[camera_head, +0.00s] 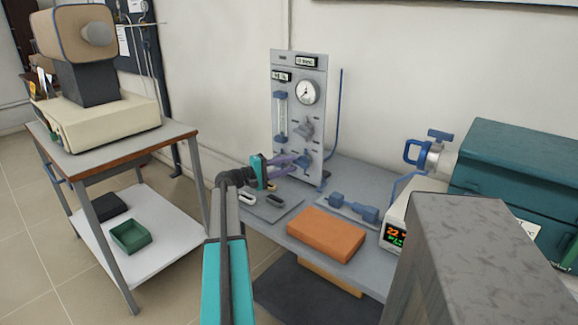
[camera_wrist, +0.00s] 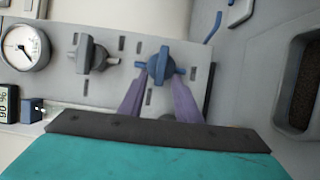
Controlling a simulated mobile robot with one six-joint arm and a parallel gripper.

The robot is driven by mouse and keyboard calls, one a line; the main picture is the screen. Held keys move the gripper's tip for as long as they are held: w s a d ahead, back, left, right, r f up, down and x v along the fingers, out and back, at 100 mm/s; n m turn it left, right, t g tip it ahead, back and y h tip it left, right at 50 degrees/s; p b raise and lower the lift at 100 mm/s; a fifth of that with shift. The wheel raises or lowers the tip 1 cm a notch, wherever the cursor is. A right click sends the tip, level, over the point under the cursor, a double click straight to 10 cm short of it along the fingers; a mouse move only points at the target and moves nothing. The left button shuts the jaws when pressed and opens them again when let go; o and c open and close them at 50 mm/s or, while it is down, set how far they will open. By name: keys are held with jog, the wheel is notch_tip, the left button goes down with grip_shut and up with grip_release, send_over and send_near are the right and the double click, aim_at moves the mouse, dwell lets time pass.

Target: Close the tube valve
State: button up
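A grey upright gas panel (camera_head: 299,95) stands at the back of the bench with a gauge, a flow tube and two knobs. The upper knob (camera_head: 306,128) is grey; it also shows in the wrist view (camera_wrist: 88,55). The lower knob is a blue valve handle (camera_wrist: 160,65), partly hidden behind my fingers in the head view. My gripper (camera_head: 295,165) has purple fingers, spread apart with their tips on either side of the blue handle in the wrist view (camera_wrist: 157,85). I cannot tell whether they touch it. Which fitting is the tube valve is not labelled legibly.
An orange block (camera_head: 326,234) and a blue fitting on a plate (camera_head: 353,207) lie on the bench. A teal furnace (camera_head: 515,165) with a blue-handled fitting (camera_head: 430,150) stands at right. A blue tube (camera_head: 338,115) rises beside the panel. A cart (camera_head: 110,150) stands left.

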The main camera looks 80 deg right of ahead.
jog(key=v, duration=1.3)
jog(key=shift+b, duration=0.35)
